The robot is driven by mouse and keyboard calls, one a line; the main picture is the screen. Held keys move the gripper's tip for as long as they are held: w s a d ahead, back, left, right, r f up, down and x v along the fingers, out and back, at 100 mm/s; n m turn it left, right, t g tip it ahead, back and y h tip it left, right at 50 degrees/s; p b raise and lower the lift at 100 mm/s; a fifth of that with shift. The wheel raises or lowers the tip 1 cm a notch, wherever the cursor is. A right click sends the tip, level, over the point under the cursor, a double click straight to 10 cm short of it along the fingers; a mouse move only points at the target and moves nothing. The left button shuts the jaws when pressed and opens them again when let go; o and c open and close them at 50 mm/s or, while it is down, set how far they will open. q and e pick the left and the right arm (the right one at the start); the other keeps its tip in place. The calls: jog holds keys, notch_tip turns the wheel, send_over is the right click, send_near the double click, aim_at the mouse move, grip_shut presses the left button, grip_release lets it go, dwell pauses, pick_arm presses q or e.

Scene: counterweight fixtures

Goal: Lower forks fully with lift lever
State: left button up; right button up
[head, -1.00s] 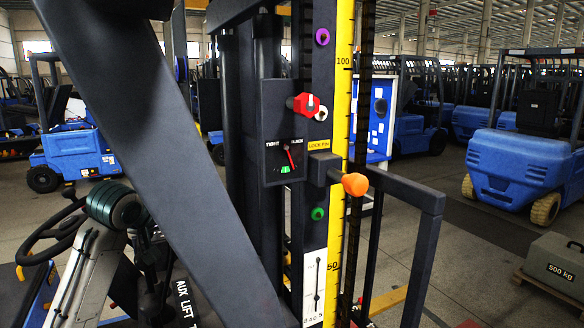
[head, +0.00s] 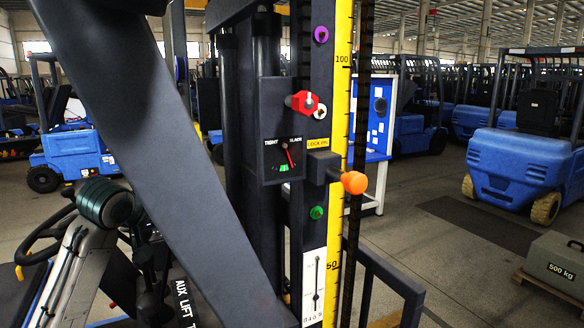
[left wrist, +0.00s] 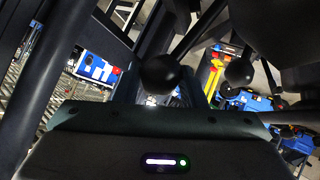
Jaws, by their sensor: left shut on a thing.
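The lift lever's black ball knob (left wrist: 160,72) shows in the left wrist view, directly ahead of my left gripper (left wrist: 160,92), which is shut on the lever. A second black knob (left wrist: 240,71) stands apart to its right. In the head view, the lever panel (head: 185,302) with "AUX LIFT" lettering is at the bottom left; my left arm reaches in beside it, its fingers hidden. The dark fork carriage frame (head: 396,279) is low beside the mast (head: 315,110). The forks themselves are out of view. My right gripper is not in view.
The mast bears a yellow scale (head: 341,130), an orange lock-pin knob (head: 354,182), a red knob (head: 302,101) and a TIGHT/SLACK gauge (head: 283,155). A slanted dark beam crosses the left. A 500 kg weight (head: 560,263) sits at the right; blue trucks stand behind.

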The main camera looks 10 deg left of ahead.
pick_arm(q)
jog(key=s+a+b, duration=0.2)
jog(key=a, duration=0.1)
jog(key=s+a+b, duration=0.1)
jog(key=s, duration=0.1)
jog(key=shift+a+r, duration=0.25)
jog(key=shift+a, duration=0.15)
jog(key=shift+c, duration=0.2)
jog(key=shift+s+a+r+b, duration=0.3)
jog(key=shift+a+r+b, duration=0.05)
jog(key=shift+b, duration=0.05)
jog(key=o, duration=0.8)
jog(key=shift+s, duration=0.1)
jog(key=shift+o, duration=0.2)
jog(key=shift+s+r, duration=0.1)
